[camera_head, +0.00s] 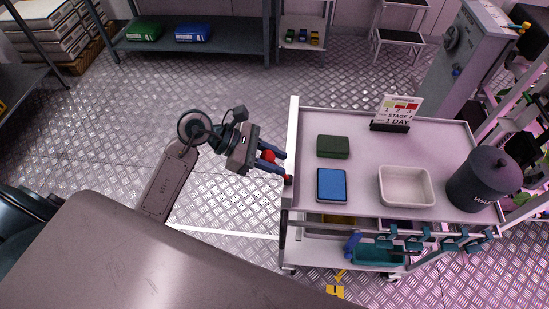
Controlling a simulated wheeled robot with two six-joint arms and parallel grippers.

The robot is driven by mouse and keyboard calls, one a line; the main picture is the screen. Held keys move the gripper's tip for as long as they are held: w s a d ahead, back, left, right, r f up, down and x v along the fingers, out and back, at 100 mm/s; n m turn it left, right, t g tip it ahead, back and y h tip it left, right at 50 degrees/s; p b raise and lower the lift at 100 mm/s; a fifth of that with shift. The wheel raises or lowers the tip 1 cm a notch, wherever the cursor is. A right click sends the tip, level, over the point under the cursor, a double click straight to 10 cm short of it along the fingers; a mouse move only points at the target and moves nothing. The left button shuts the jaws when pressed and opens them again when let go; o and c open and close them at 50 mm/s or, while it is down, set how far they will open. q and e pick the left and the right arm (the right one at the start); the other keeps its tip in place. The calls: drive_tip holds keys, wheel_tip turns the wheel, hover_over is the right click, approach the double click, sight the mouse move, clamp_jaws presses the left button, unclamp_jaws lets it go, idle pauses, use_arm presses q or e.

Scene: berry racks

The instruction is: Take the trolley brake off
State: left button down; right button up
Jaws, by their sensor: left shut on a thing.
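The trolley (455,140) stands at the right, with a grey top and a white upright bar at its left end. My left gripper (282,163) is at this left end, level with the top's edge. Its blue fingers are shut on a red knob (268,156), which shows partly between them. Another small red part (288,179) sits at the trolley's left edge, just below the fingertips. The fingers hide how the knob joins the trolley. My right gripper is out of view.
On the trolley top are a dark green block (333,147), a blue sponge-like block (332,185), a white tray (430,188), a stage sign (398,112) and a dark waste bin (480,182). Open metal floor lies behind my arm.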

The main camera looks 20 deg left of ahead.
use_arm(q)
drive_tip(key=shift+w+r, duration=0.1)
drive_tip(key=shift+r, duration=0.2)
drive_tip(key=c, duration=1.3)
unclamp_jaws()
drive_tip(key=shift+o, duration=1.2)
drive_tip(key=shift+f, duration=0.15)
drive_tip(key=shift+a, duration=0.1)
